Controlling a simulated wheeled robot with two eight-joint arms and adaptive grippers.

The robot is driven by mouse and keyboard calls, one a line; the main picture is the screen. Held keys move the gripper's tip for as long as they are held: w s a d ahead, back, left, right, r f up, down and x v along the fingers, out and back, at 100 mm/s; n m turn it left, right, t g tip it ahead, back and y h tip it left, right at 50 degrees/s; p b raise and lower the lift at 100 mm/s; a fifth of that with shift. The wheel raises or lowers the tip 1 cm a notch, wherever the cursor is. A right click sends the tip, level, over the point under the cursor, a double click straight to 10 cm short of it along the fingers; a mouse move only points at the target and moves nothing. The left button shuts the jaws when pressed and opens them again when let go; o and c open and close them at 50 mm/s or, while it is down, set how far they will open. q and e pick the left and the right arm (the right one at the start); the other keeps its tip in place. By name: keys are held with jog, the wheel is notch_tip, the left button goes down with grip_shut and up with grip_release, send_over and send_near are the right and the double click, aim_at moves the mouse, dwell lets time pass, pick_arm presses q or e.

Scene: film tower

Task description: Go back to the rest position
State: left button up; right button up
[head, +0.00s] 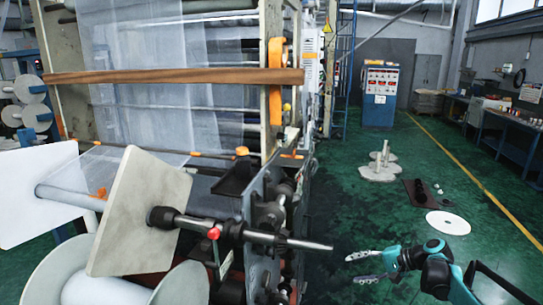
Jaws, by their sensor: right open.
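My right gripper (358,267) is at the lower right of the head view, with its teal and black arm coming in from the bottom right corner. Its two grey fingers are apart and point left, with nothing between them. They are to the right of the pointed tip of a metal shaft (300,242), apart from it in the picture. My left gripper and arm do not show.
The film tower with a sheet of clear film (150,75) fills the left. Pale square plates (140,212) and rolls stand in front. A white disc (448,222) and a pale stand (379,172) are on the green floor. A control cabinet (380,95) stands behind.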

jog(key=s+a+r+n+h, duration=0.2)
jog(key=s+a+r+h, duration=0.15)
jog(key=s+a, duration=0.4)
jog(key=s+a+f+n+t+h, duration=0.1)
jog(key=s+n+h, duration=0.2)
jog(key=s, duration=1)
jog(key=s+a+f+n+h, duration=0.1)
jog(key=s+f+n+h, duration=0.1)
jog(key=s, duration=1.1)
jog(key=shift+a+f+n+t+h, duration=0.35)
jog(key=shift+n+h, duration=0.3)
jog(key=shift+n, duration=0.35)
